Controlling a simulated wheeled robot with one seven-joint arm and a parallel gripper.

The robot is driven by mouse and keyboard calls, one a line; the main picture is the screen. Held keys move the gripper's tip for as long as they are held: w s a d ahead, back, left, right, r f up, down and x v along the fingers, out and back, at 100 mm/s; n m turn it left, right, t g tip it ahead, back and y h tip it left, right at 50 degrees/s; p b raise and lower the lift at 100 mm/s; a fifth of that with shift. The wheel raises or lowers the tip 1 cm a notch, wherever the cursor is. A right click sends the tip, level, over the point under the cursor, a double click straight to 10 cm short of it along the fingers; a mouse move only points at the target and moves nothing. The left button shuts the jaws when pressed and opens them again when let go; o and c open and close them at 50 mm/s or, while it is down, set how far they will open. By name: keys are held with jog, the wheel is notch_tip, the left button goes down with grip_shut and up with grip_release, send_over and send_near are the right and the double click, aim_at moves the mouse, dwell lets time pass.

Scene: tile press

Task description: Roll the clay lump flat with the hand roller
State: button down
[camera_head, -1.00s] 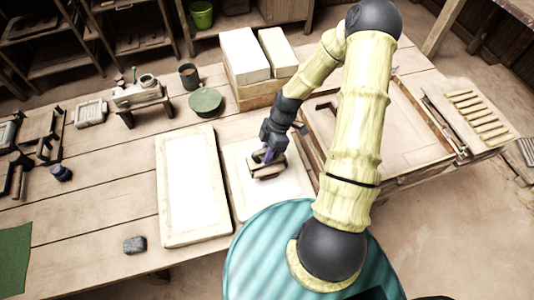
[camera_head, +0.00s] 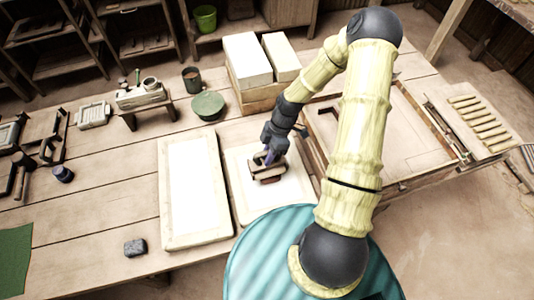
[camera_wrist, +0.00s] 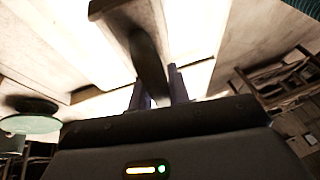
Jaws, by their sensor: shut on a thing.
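My gripper (camera_head: 269,156) is shut on the hand roller (camera_head: 268,173), a brown wooden tool with a frame. The roller is over the pale right-hand board (camera_head: 245,207) at the middle of the table. In the wrist view my two purple fingers (camera_wrist: 160,88) close around a dark upright part of the roller (camera_wrist: 145,50). I cannot make out the clay lump; the roller and the bright glare on the board may hide it. I cannot tell whether the roller touches anything below it.
A second pale board (camera_head: 195,190) lies just left. Behind stand white blocks (camera_head: 248,60), a green round lid (camera_head: 208,105) and a small bench (camera_head: 145,97). A wooden framed press bed (camera_head: 405,130) is at right. A dark grey lump (camera_head: 135,247) lies near the front edge.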

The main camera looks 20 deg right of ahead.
jog(key=shift+s+f, duration=0.25)
jog(key=shift+s, duration=0.45)
jog(key=shift+s, duration=0.15)
jog(key=shift+s+d, duration=0.1)
jog(key=shift+s, duration=0.6)
jog(key=shift+w, duration=0.2)
jog(key=shift+w+r+p, duration=0.1)
jog(key=shift+w+p, duration=0.25)
jog(key=shift+w, duration=0.45)
